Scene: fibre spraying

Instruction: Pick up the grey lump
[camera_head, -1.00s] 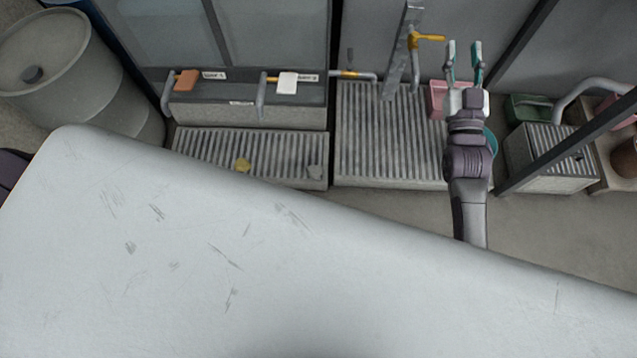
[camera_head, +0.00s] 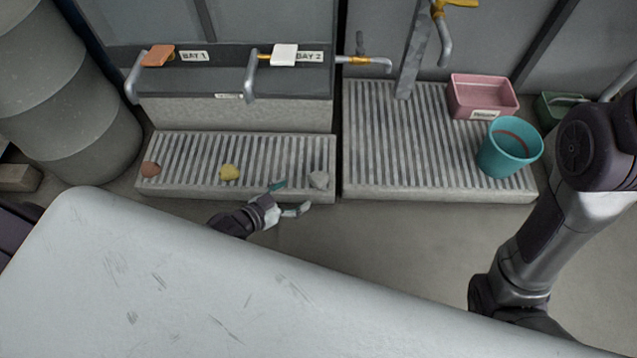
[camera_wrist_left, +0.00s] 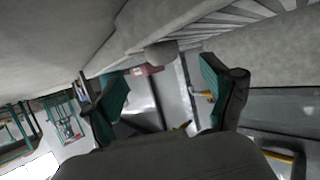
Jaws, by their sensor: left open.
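The grey lump (camera_head: 319,179) lies at the right end of the left slatted grate (camera_head: 190,192). My left gripper (camera_head: 290,198) is open and empty just left of the lump and nearer to me, with its fingers pointing toward it. A gap shows between the fingertips and the lump. In the left wrist view the lump (camera_wrist_left: 161,53) appears between the two open teal fingers, beyond their tips. My right gripper is out of view; only my right arm shows at the right.
A yellow lump (camera_head: 229,172) and a reddish lump (camera_head: 150,169) lie on the same grate. A pink tub (camera_head: 482,97) and a teal bucket (camera_head: 508,152) stand on the right grate. A large white surface (camera_head: 150,290) fills the foreground. Taps hang above the grates.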

